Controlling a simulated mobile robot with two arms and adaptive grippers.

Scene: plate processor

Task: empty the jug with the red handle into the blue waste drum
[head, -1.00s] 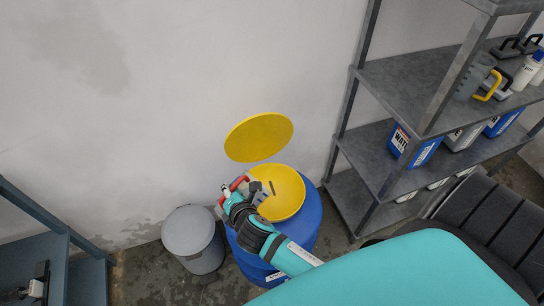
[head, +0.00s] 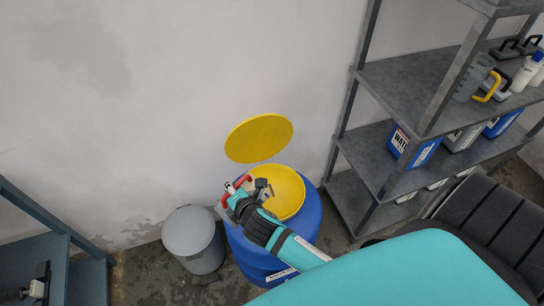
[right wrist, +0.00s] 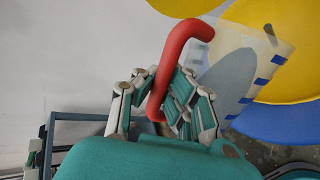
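The jug's red handle (head: 226,198) shows at the left edge of the yellow funnel in the head view, and large in the right wrist view (right wrist: 181,58). My right gripper (right wrist: 160,100) is shut around this handle. The clear jug body (right wrist: 235,75), with blue marks, shows in the right wrist view against the yellow funnel; its contents cannot be told. In the head view my right gripper (head: 242,201) hides most of the jug. The blue waste drum (head: 309,228) stands below, with the yellow funnel (head: 290,190) on top. My left gripper is not in view.
A yellow round lid (head: 259,138) stands up behind the funnel. A grey bin (head: 191,236) stands left of the drum. A grey shelf (head: 400,85) at right holds a yellow-handled jug (head: 475,82) and several containers. A blue-grey rack (head: 40,225) is at far left.

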